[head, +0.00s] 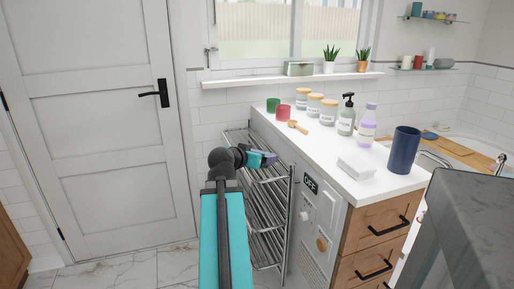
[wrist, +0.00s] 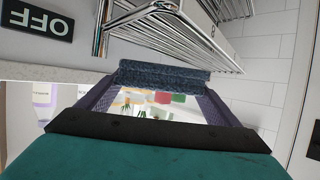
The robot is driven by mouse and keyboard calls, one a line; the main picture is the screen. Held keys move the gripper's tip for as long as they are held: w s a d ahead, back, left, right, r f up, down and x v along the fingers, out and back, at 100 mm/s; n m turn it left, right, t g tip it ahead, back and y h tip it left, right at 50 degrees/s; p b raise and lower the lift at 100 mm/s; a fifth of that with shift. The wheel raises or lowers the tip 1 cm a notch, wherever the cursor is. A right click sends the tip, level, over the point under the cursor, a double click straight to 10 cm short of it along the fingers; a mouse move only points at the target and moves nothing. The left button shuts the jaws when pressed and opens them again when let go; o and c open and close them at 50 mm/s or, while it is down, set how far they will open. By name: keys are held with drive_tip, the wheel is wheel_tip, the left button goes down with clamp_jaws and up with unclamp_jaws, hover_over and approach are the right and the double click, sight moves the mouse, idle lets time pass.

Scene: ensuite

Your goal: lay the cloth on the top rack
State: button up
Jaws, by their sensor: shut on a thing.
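My gripper (head: 262,159) is shut on a dark blue cloth, rolled or folded into a narrow bundle. The cloth (wrist: 163,76) shows clearly in the wrist view, spanning the gap between my two purple fingers. In the head view the cloth is small and partly hidden by my gripper. The metal rack (head: 266,215) stands against the left end of the counter, with several tiers of bars. My gripper is over the upper part of the rack, near its right side. In the wrist view the rack's bars (wrist: 170,22) lie just beyond the cloth; I cannot tell whether they touch.
A white appliance with an OFF display (head: 310,184) is right of the rack. The white counter (head: 330,150) holds cups, jars, bottles and a dark blue tumbler (head: 403,150). A closed white door (head: 100,120) is at left. Tiled floor (head: 150,268) is clear in front of it.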

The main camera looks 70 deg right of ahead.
drive_tip(key=shift+w+d+r+p, duration=0.2)
drive_tip(key=shift+d+p, duration=0.4)
drive_tip(key=shift+p, duration=2.85)
drive_tip(key=p, duration=0.7)
drive_tip(key=shift+w+d+f, duration=0.15)
drive_tip(key=shift+w+f, duration=0.05)
drive_tip(key=shift+w+d+f, duration=0.15)
drive_tip(key=shift+w+d, duration=0.05)
drive_tip(key=shift+d, duration=0.25)
drive_tip(key=shift+w+d+f+p, duration=0.15)
drive_tip(key=shift+w+d+p, duration=0.25)
drive_tip(key=shift+d, duration=1)
drive_tip(key=shift+w+d+f+p, duration=0.15)
drive_tip(key=shift+w+d, duration=0.5)
drive_tip(key=shift+d, duration=0.7)
drive_tip(key=shift+w+d+f+p, duration=0.15)
drive_tip(key=shift+w+d+p, duration=0.25)
drive_tip(key=shift+d, duration=1)
drive_tip(key=shift+w+d, duration=0.1)
drive_tip(key=shift+w, duration=0.05)
drive_tip(key=shift+w+d, duration=0.1)
drive_tip(key=shift+d, duration=0.1)
drive_tip(key=shift+d+f, duration=0.15)
drive_tip(key=shift+f+p, duration=0.35)
drive_tip(key=shift+f, duration=1.35)
drive_tip(key=shift+f+b, duration=0.15)
drive_tip(key=shift+b, duration=0.15)
